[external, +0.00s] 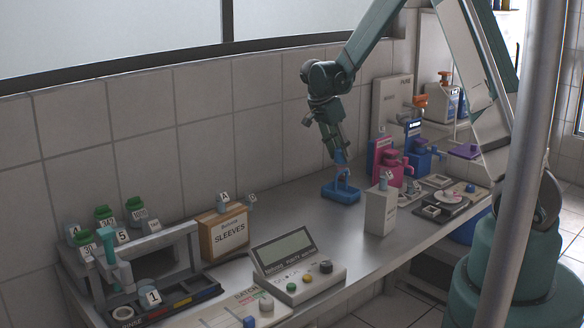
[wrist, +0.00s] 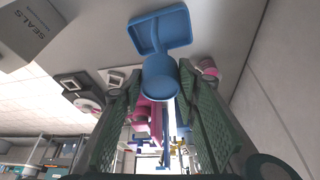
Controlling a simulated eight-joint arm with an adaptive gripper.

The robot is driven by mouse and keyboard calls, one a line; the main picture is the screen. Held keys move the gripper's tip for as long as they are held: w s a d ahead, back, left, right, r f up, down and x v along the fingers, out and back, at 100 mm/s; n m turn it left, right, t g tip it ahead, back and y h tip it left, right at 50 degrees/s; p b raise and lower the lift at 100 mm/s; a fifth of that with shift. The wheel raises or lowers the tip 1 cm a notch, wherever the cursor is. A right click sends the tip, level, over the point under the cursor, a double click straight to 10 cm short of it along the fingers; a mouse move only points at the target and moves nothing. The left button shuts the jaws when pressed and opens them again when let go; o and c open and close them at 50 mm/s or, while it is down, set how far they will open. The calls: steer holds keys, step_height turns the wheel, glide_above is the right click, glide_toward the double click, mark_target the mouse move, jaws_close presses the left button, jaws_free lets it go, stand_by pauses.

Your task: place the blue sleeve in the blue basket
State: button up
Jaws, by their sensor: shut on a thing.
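My gripper (external: 339,153) points down over the bench and is shut on the blue sleeve (external: 340,158). In the wrist view the rounded blue sleeve (wrist: 160,78) sits between the two green fingers. The blue basket (external: 341,192) stands on the bench directly below my gripper, with a thin upright blue part on it. The basket also shows in the wrist view (wrist: 175,27), just beyond the sleeve. I cannot tell whether the sleeve touches the basket; the fingers hide part of the sleeve.
A white seals box (external: 380,212) stands right of the basket. Pink (external: 382,160) and blue (external: 420,155) devices stand behind it. The wooden sleeves box (external: 223,233) and a grey console (external: 298,270) are to the left. Bench space left of the basket is clear.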

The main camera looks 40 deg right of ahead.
mark_target(341, 160)
steer(key=shift+f, duration=1.45)
steer(key=shift+f, duration=0.1)
steer(key=o, duration=0.8)
steer(key=shift+o, duration=0.2)
steer(key=v, duration=1.2)
steer(key=shift+d, duration=0.1)
steer(key=shift+r, duration=0.25)
